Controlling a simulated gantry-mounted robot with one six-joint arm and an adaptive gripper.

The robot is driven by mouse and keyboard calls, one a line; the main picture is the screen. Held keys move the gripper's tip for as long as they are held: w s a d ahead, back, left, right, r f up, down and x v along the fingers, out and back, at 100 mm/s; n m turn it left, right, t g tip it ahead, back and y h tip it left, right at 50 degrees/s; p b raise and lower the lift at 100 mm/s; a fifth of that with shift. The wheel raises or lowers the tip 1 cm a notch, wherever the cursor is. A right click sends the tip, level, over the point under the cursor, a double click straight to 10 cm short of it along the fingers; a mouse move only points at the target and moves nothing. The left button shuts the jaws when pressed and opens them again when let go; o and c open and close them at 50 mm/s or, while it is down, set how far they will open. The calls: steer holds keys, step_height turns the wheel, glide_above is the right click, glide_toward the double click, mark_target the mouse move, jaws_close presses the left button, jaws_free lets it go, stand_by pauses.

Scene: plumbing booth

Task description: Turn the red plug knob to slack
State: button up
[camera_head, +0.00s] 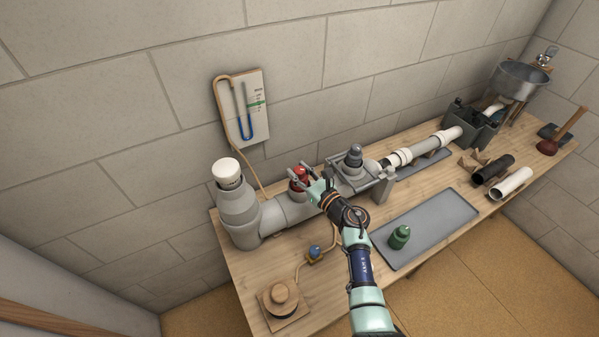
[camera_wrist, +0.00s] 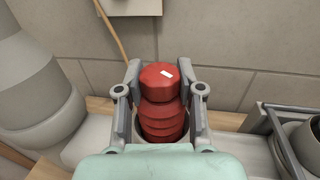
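The red plug knob (camera_wrist: 160,85) stands upright in the top opening of the grey pipe, with a white mark on its top and ribbed rings below. It also shows in the head view (camera_head: 299,174), partly hidden by my gripper. My gripper (camera_wrist: 160,91) has one finger on each side of the knob. In the wrist view small gaps seem to show between the fingers and the knob's upper part. Whether the fingers touch it lower down cannot be told.
The grey pipe (camera_head: 272,217) runs along the bench by the wall. A grey clamp fitting (camera_head: 352,172) stands right of the knob. A gauge board (camera_head: 254,112) hangs on the wall behind.

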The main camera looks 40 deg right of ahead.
steer(key=o, duration=1.2)
steer(key=s, duration=1.2)
steer(key=shift+a, duration=0.35)
steer(key=shift+r, duration=0.1)
steer(key=shift+c, duration=0.2)
